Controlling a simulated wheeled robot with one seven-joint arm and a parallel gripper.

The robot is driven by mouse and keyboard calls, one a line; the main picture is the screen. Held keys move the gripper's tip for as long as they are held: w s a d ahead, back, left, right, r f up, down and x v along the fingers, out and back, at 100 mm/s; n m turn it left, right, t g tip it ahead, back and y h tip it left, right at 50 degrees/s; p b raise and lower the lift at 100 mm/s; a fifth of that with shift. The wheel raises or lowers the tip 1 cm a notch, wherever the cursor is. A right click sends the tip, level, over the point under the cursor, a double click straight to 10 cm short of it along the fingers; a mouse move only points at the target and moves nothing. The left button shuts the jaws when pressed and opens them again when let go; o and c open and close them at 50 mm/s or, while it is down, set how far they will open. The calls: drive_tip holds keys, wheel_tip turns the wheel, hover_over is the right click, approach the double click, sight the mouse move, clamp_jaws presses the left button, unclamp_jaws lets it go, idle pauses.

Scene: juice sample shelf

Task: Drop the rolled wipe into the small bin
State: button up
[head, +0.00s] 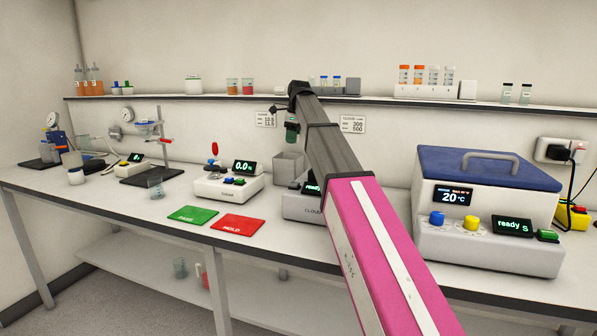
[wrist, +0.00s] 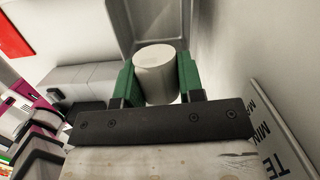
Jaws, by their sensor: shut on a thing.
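The rolled wipe (wrist: 156,72) is a short white cylinder between the green fingers of my gripper (wrist: 158,82) in the wrist view. My gripper is shut on it. The small bin (wrist: 121,28) is a grey open box just beyond the wipe in that view. In the head view, my gripper (head: 291,130) hangs below the shelf edge, above the grey bin (head: 288,168) on the bench. The wipe cannot be made out clearly in the head view. My arm hides part of the bin's right side surroundings.
A cloud meter (head: 300,205) stands in front of the bin, partly behind my arm. A white meter (head: 228,187) is to its left, with green (head: 193,215) and red (head: 238,224) cards in front. A blue-lidded box (head: 490,210) stands right. The shelf (head: 215,98) runs behind.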

drive_tip(key=shift+f, duration=2.9)
drive_tip(key=o, duration=1)
drive_tip(key=shift+s+d+r, duration=0.1)
drive_tip(key=shift+d+r, duration=0.05)
drive_tip(key=shift+r, duration=1.1)
drive_tip(key=shift+s+d+r, duration=0.1)
drive_tip(key=shift+d+r, duration=0.05)
drive_tip(key=shift+r, duration=1.05)
drive_tip(key=shift+s+d+r, duration=0.1)
drive_tip(key=shift+d+r, duration=0.05)
drive_tip(key=shift+r, duration=1.1)
